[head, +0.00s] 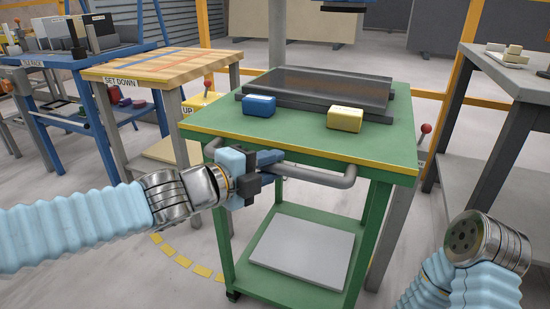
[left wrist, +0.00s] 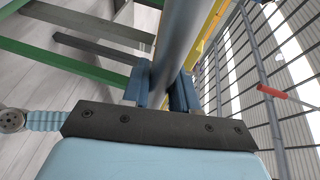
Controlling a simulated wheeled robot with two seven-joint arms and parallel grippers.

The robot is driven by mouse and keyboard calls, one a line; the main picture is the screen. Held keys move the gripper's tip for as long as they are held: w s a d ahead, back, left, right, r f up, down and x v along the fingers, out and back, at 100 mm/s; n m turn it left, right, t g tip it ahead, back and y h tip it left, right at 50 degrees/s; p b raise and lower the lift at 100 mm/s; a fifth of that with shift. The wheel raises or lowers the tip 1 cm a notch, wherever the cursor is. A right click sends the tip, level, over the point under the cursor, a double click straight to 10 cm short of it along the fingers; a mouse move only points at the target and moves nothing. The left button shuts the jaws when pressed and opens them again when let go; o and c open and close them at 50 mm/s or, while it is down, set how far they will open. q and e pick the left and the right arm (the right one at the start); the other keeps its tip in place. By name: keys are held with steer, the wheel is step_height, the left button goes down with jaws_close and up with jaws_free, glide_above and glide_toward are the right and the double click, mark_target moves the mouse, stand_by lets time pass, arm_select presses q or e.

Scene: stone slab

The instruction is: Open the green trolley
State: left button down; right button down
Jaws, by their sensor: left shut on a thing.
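The green trolley (head: 370,150) stands in front of me, with a green top, a lower shelf and a grey bar handle (head: 325,178) along its near side. My left gripper (head: 270,158) is shut on the handle toward its left part. In the left wrist view the handle (left wrist: 183,40) runs between the two blue fingers of the left gripper (left wrist: 165,88). My right arm shows at the lower right of the head view, ending in a round dark face. No right gripper fingers are visible there.
A dark stone slab (head: 330,88) lies on the trolley top on dark bars, with a blue block (head: 258,106) and a yellow block (head: 345,119) before it. A wooden-topped table (head: 165,62) stands close left, a grey bench (head: 510,80) right. A grey plate (head: 303,248) lies on the lower shelf.

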arm_select(q)
steer(key=shift+s+a+f, duration=0.1)
steer(key=shift+s+a, duration=0.2)
steer(key=shift+s, duration=0.6)
arm_select(e)
steer(key=shift+s+a, duration=0.15)
steer(key=shift+s, duration=0.3)
arm_select(q)
steer(key=c, duration=1)
jaws_free()
arm_select(e)
steer(key=shift+r, duration=0.1)
arm_select(q)
steer(key=shift+s+a+r+p, duration=0.2)
steer(key=shift+a+r+p, duration=0.05)
steer(key=shift+p, duration=0.1)
steer(key=shift+f+p+v, duration=0.2)
steer(key=shift+p+v, duration=2.95)
steer(key=shift+v, duration=3.4)
arm_select(e)
step_height(320, 180, up, 6)
steer(key=shift+r, duration=0.25)
